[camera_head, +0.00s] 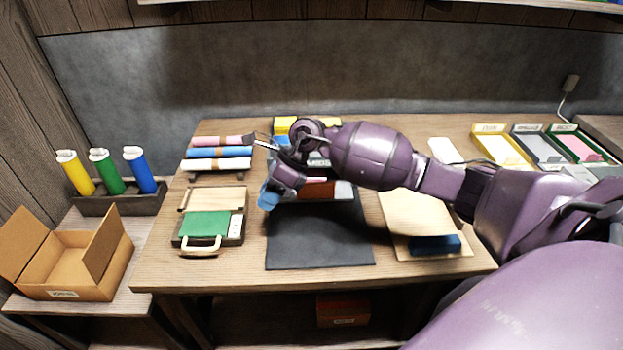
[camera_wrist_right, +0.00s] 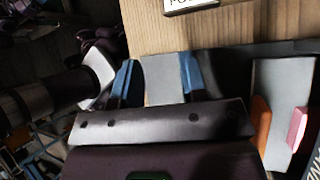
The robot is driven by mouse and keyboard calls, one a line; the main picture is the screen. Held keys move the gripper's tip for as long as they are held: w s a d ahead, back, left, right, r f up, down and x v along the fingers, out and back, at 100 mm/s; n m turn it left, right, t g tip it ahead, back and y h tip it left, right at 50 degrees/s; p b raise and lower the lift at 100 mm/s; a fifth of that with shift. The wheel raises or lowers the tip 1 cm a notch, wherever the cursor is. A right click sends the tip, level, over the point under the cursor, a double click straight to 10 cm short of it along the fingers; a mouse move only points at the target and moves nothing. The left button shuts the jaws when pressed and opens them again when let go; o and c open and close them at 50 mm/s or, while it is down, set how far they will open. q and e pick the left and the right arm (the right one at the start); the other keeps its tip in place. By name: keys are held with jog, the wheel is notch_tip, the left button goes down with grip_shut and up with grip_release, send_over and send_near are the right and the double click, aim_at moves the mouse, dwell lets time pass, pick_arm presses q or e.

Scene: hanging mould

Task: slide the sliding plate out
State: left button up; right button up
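I cannot tell for certain which part is the sliding plate. A shallow wooden box (camera_head: 239,200) on the left of the table holds a green plate (camera_head: 204,225), with a pale curved handle (camera_head: 201,246) at its front edge. My right gripper (camera_head: 268,198) hangs over the table's middle, right of this box and near the dark mat's back left corner. In the right wrist view its two blue fingertips (camera_wrist_right: 157,80) stand apart with a grey surface between or beyond them. It looks empty; contact cannot be judged. My left gripper is not in view.
A dark mat (camera_head: 318,240) lies in the middle, clear in front. Pink, blue and white rolls (camera_head: 218,152) lie behind the box. A wooden board (camera_head: 405,212) bears a dark blue block (camera_head: 435,244). Coloured trays (camera_head: 500,150) stand back right; an open carton (camera_head: 75,265) is at left.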

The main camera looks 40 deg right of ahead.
aim_at(311, 183)
jog(key=w+d+r+g+h, duration=0.1)
jog(key=w+d+r+h, duration=0.2)
jog(key=d, duration=0.4)
jog(key=w+d+r+h, duration=0.1)
jog(key=d+r+h, duration=0.2)
jog(key=d+h, duration=0.3)
jog(key=shift+n+y, duration=0.4)
jog(key=shift+y, duration=0.3)
jog(key=f, duration=0.7)
jog(key=d+f, duration=0.1)
jog(key=f, duration=0.3)
jog(key=shift+s, duration=0.2)
jog(key=shift+r, duration=0.1)
grip_shut()
